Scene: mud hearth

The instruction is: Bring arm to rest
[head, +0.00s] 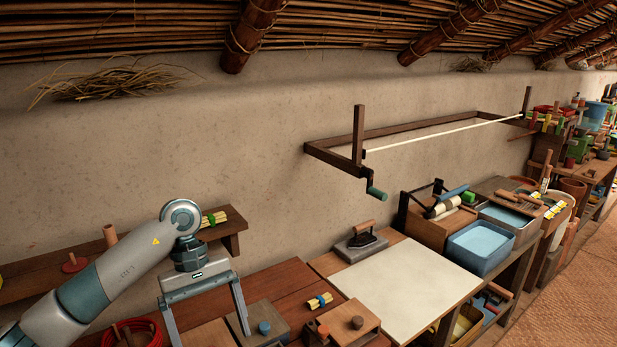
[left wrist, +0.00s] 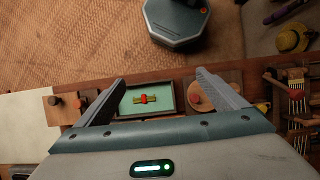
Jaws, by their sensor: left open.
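My left arm comes in from the left in the head view, with its left gripper (head: 207,322) pointing down over the brown wooden table. Its two fingers are spread wide, and the lower ends run close to the bottom edge of the picture. In the left wrist view the gripper (left wrist: 160,80) is open, with nothing between the fingers. Beyond the fingers lies a green-lined tray (left wrist: 163,112) holding a small yellow bundle (left wrist: 153,99) with a red tie. My right gripper is in neither view.
A wall shelf (head: 236,228) is close behind the left wrist. On the table are a blue-tied bundle (head: 319,301), knobbed wooden blocks (head: 366,312) and a red coil (head: 107,340). A pale board (head: 400,287) lies to the right, mostly clear. A wooden frame (head: 357,140) juts from the wall.

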